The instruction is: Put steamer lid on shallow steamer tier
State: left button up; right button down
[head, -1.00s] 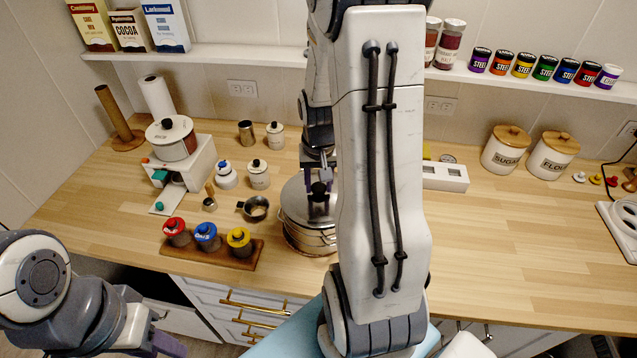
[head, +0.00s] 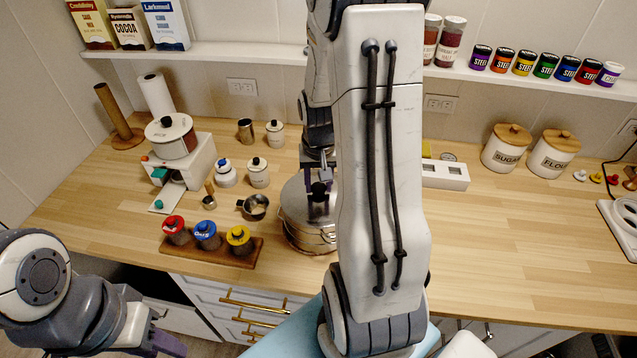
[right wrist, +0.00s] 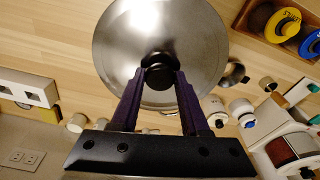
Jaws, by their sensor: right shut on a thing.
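The steamer lid (head: 293,202) is a round, shiny metal disc with a dark knob, and its upper face shows in the right wrist view (right wrist: 125,50). My right gripper (head: 319,192) is shut on the lid's knob, with its purple fingers (right wrist: 158,78) on either side of it. The lid looks level and seems to rest on the rim, though contact is not clear. My right arm hides their right side. My left gripper (head: 168,346) is empty, low at the left, away from the counter.
A small pan (head: 255,207) stands just left of the steamer. A wooden rack (head: 212,250) with red, blue and yellow-lidded jars is at the front left. A white socket-like block (head: 445,175) lies behind my right arm. The counter's right middle is clear.

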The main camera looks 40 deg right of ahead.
jog(key=shift+f, duration=0.25)
jog(key=shift+c, duration=1.6)
grip_release()
notch_tip(320, 180, up, 10)
jog(key=s+b, duration=0.1)
jog(key=shift+a+r, duration=0.2)
jog(key=shift+a, duration=0.2)
jog(key=s+a+f+n+y+b, duration=0.2)
jog(key=a+n, duration=0.5)
jog(key=a, duration=1.2)
jog(key=s+a+f+n+g, duration=0.1)
jog(key=s+a+f+n, duration=0.1)
jog(key=s+a+n, duration=0.6)
jog(key=s+a, duration=0.3)
jog(key=s, duration=0.2)
jog(key=shift+b, duration=0.4)
